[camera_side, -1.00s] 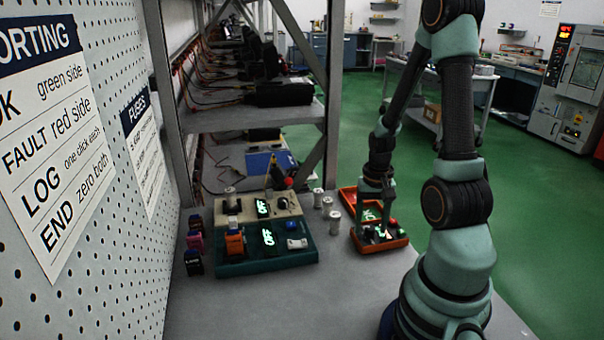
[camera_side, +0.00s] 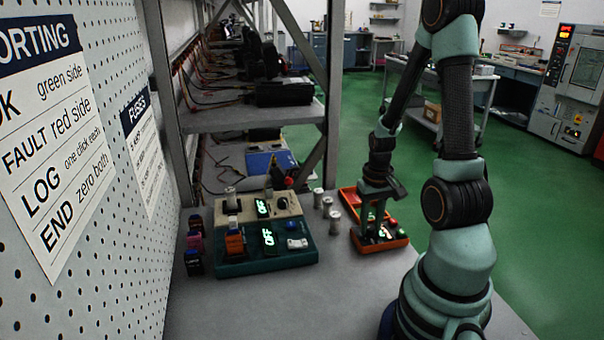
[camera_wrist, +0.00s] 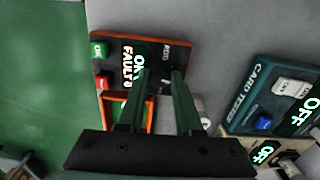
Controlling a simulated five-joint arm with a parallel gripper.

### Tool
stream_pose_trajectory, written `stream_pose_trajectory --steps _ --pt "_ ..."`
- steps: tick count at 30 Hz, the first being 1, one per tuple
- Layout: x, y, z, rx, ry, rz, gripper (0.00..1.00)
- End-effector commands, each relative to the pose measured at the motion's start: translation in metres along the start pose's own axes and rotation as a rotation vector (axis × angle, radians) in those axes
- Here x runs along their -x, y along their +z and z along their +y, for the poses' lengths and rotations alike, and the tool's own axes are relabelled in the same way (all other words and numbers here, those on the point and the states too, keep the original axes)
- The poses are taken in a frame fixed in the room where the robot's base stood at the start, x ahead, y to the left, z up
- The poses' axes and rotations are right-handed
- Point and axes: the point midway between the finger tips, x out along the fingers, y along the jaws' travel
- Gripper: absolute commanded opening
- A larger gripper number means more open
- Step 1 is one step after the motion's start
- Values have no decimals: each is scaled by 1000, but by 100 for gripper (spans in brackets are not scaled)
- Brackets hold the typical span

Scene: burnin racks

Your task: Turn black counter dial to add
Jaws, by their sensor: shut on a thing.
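The counter is an orange-rimmed box with a black top (camera_wrist: 152,45); in the side view it stands right of centre on the bench (camera_side: 382,247). My gripper (camera_side: 373,234) points down onto the counter. In the wrist view its fingertips (camera_wrist: 160,73) are close together over the panel, between the OK display and ADD, shut on the black dial, which is mostly hidden and hard to tell from the dark panel.
A second orange-red tray (camera_side: 348,195) lies just behind the counter. The teal card tester (camera_side: 265,264) and a beige box (camera_side: 287,204) stand to the left. Several metal cylinders (camera_side: 334,222) stand between them and the counter. The bench front is clear.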

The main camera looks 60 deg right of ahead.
Motion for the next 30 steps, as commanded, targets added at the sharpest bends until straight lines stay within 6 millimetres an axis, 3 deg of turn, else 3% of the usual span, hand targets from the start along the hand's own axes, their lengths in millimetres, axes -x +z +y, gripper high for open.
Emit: stream_pose_trajectory --steps 18,30 --pt "0 0 0 548 0 -1 0" --pt "1 0 0 732 -1 -1 0"
